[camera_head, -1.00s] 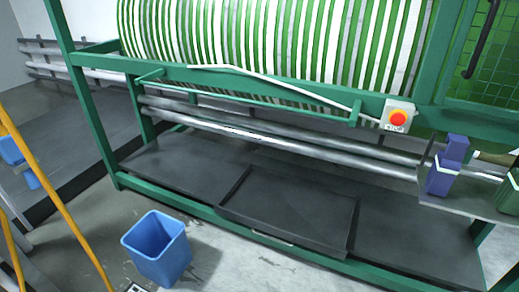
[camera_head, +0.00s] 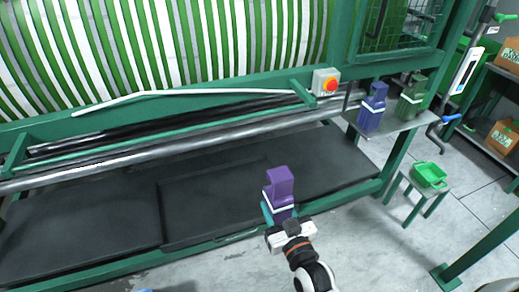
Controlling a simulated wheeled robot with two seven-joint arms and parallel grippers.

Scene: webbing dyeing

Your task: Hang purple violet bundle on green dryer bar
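A purple violet bundle (camera_head: 279,190) with a white band stands roughly upright in my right gripper (camera_head: 287,222), in front of the machine. The gripper is shut around its lower end. The green dryer bar (camera_head: 150,140) runs across the machine's front below the striped drum, to the upper left of the bundle. The bundle is clear of the bar. My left gripper is out of view.
A blue-violet bundle (camera_head: 371,116) and a dark green bundle (camera_head: 410,104) stand on a side shelf (camera_head: 396,124) at the right. A red stop button (camera_head: 330,85) sits near the bar's right end. A green basket (camera_head: 429,176) rests on a stool.

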